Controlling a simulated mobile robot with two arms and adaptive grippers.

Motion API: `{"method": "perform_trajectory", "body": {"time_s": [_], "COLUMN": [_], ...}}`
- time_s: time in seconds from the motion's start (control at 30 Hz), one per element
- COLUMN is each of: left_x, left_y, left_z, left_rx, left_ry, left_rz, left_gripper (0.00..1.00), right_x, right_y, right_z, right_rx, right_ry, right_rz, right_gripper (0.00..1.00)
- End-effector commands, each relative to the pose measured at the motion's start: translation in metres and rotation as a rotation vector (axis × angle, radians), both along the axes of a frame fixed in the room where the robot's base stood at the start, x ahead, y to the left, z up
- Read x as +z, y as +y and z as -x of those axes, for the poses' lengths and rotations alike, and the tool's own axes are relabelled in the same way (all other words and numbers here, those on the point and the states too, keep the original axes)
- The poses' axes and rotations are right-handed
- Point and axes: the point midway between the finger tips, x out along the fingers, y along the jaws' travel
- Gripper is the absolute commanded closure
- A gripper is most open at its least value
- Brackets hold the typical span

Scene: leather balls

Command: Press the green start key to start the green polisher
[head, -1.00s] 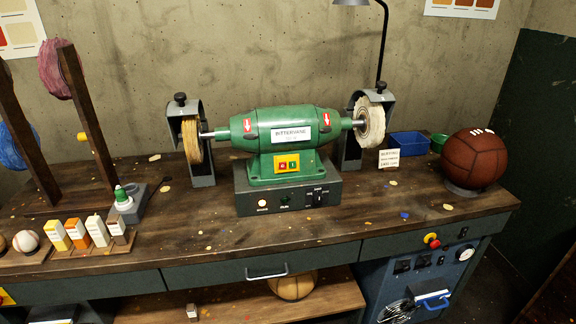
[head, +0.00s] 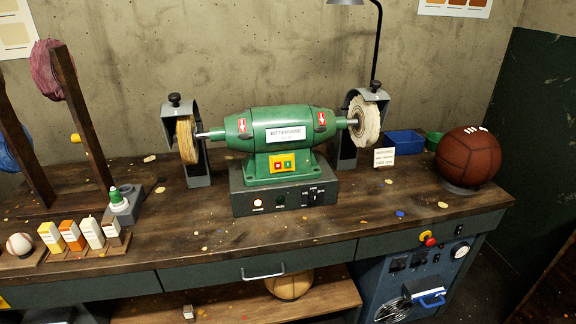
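The green polisher (head: 246,131) stands on its dark control box (head: 243,199) at the middle of the workbench. A yellow switch plate on its base carries a red key (head: 278,166) on the left and the green start key (head: 288,164) on the right. A yellowish wheel (head: 187,140) is on the left shaft and a white buffing wheel (head: 365,122) on the right shaft. Whether the wheels turn cannot be told. Neither of my grippers shows in the head view.
The wooden workbench (head: 200,228) is clear in front of the polisher. A brown leather ball (head: 468,158) rests at the right, near a blue bin (head: 404,143) and a small card (head: 384,157). A lamp (head: 377,45) rises behind.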

Motion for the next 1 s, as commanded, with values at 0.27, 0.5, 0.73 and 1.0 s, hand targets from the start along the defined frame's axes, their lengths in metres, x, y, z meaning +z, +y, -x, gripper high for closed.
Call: {"method": "perform_trajectory", "body": {"time_s": [0.27, 0.5, 0.73, 1.0], "left_x": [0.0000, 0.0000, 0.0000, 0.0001], "left_y": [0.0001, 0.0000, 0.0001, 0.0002], "left_z": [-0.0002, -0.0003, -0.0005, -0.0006], "left_rx": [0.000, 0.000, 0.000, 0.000], "left_ry": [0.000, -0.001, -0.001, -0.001], "left_rz": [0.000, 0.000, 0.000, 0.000], "left_gripper": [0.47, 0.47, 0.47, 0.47], "right_x": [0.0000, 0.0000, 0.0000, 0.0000], "right_y": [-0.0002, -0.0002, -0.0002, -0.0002], "right_z": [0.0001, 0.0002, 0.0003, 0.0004], "right_rx": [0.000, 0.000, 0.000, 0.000], "right_ry": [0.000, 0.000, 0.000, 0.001], "right_rz": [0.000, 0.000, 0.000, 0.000], "right_gripper": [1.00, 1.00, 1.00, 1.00]}}
